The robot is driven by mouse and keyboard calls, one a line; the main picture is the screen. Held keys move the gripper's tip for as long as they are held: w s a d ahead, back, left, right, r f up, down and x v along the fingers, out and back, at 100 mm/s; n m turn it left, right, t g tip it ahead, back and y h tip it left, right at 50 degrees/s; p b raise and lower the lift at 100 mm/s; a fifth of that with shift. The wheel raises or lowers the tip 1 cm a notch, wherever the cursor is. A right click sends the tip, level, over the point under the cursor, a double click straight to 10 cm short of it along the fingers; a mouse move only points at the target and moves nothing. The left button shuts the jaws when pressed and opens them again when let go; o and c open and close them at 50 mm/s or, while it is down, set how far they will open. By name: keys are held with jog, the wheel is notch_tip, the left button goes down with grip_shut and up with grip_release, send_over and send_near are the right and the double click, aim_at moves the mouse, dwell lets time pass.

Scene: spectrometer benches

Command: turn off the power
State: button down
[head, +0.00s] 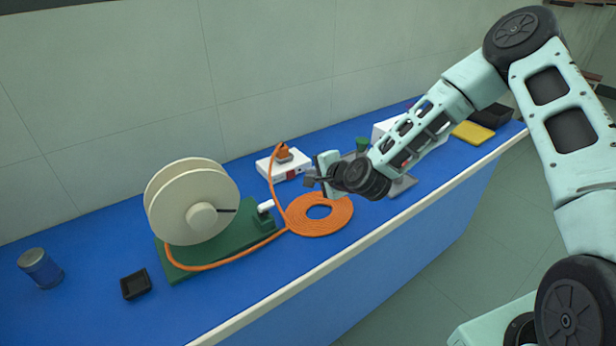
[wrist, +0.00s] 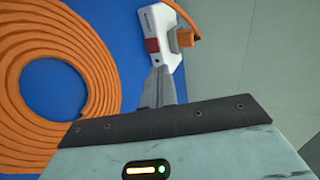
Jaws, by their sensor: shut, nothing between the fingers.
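A white power box (head: 277,166) sits on the blue bench against the wall, with an orange plug (head: 283,152) and cord at its top. A red switch (head: 292,174) is on its right end. In the wrist view the white box (wrist: 165,18) is just beyond my fingertips, with the red switch (wrist: 152,45) on its near end and the orange plug (wrist: 184,38) to the right. My gripper (head: 310,180) is right of the box, over the bench. Its shut fingers (wrist: 160,75) point toward the red switch; I cannot tell whether they touch it.
A flat orange cord coil (head: 320,214) lies just in front of the box. A cream reel (head: 188,200) on a green base (head: 222,250) stands left. A yellow item (head: 472,133) lies right.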

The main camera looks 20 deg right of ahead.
jog(key=v, duration=0.3)
jog(key=r+v, duration=0.1)
jog(key=v, duration=0.1)
jog(key=shift+w+b, duration=0.2)
jog(key=shift+b, duration=0.15)
jog(key=s+a+r+n+g+y, duration=0.1)
jog(key=s+a+r+n+g, duration=0.1)
jog(key=s+a+n+g, duration=0.8)
jog(key=s+r+n+h, duration=0.1)
jog(key=s+r+n, duration=0.2)
jog(key=s, duration=0.5)
jog(key=s+r+n+g+h, duration=0.1)
jog(key=s+r+n, duration=0.1)
jog(key=s+n, duration=0.3)
jog(key=s+d+r+n+g+h, duration=0.1)
jog(key=s+r+n+h, duration=0.1)
jog(key=s, duration=1.1)
jog(key=shift+r+n, duration=0.85)
jog(key=shift+n, duration=0.25)
